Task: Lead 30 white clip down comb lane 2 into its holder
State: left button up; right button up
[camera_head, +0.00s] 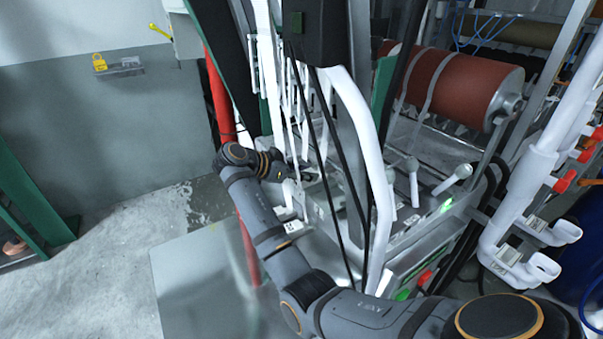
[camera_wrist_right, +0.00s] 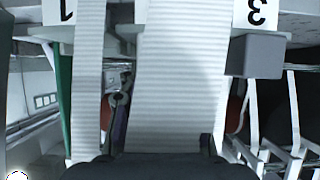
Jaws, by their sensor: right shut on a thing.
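My right gripper (camera_head: 287,174) is at the machine's lower front, near the hanging white straps, and is shut. In the right wrist view its dark fingers (camera_wrist_right: 160,167) fill the bottom edge. A wide ribbed white webbing (camera_wrist_right: 180,80) runs from the top down to them. The 30 white clip itself cannot be made out; the fingers hide the webbing's end. The webbing passes between upside-down labels 1 (camera_wrist_right: 58,11) and 3 (camera_wrist_right: 257,13), covering the place between them. The holder cannot be told apart. My left gripper is not in view.
A narrower white strap (camera_wrist_right: 88,75) hangs left of the wide one. A grey block (camera_wrist_right: 258,56) is close on the right under label 3. In the head view a red post (camera_head: 220,95) and black cables stand near my arm. A brown roll (camera_head: 460,85) lies behind.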

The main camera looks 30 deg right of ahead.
jog(key=shift+d, duration=0.1)
jog(key=o, duration=1.2)
jog(key=shift+o, duration=0.2)
jog(key=shift+a, duration=0.2)
jog(key=v, duration=0.7)
jog(key=shift+r, duration=0.1)
